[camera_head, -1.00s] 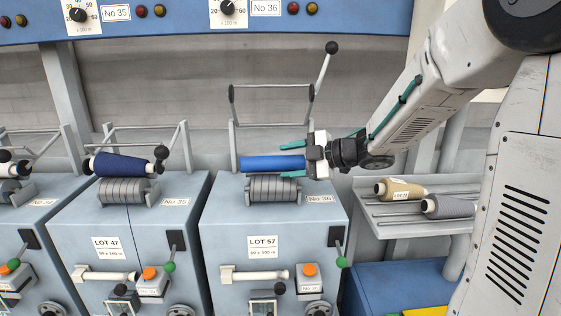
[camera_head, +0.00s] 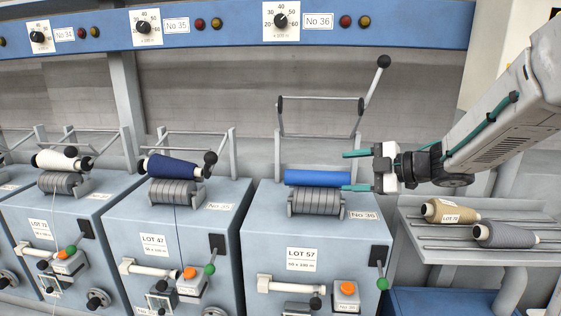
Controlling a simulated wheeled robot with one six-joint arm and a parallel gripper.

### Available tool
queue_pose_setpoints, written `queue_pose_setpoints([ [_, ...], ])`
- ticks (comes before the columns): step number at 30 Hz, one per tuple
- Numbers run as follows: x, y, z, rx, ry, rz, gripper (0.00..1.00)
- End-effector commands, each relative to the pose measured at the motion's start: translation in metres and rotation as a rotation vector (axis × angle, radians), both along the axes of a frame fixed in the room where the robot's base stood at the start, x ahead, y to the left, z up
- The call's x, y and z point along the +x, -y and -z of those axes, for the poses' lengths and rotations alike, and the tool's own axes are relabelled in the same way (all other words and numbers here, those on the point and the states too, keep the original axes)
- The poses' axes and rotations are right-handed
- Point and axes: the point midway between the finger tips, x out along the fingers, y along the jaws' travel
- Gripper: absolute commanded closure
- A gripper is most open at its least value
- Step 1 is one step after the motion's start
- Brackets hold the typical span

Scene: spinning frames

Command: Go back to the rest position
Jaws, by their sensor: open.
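My gripper (camera_head: 357,171) is open, with its two teal fingers pointing left at station No 36. A blue tube (camera_head: 317,178) lies on the grooved grey drum (camera_head: 315,201) of that station. The fingers are at the tube's right end, one above and one lower, and nothing shows held between them. I cannot tell whether the lower finger touches the tube. My arm (camera_head: 510,110) reaches in from the upper right. The cradle frame (camera_head: 320,98) above the tube is raised, with its black-knobbed lever (camera_head: 383,62) tilted up to the right.
A shelf rack (camera_head: 480,232) right of the station holds a tan cone (camera_head: 450,212) and a grey cone (camera_head: 503,235). Stations to the left carry a dark blue cone (camera_head: 175,166) and a white cone (camera_head: 58,161). A blue panel (camera_head: 230,27) with dials runs above.

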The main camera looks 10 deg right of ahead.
Motion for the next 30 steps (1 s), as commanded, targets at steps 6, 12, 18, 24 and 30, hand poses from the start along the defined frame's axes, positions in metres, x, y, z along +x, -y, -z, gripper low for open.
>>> queue_pose_setpoints([
  [6, 0.017, 0.008, -0.031, -0.015, 0.043, 0.241, 0.36],
  [12, 0.007, 0.038, -0.075, 0.065, 0.009, 0.718, 0.36],
  [18, -0.059, 0.052, -0.072, 0.25, -0.226, 1.124, 0.36],
  [24, -0.147, 0.021, -0.036, 0.416, -0.61, 1.331, 0.36],
  [30, -0.229, -0.033, -0.006, 0.491, -1.0, 1.36, 0.36],
])
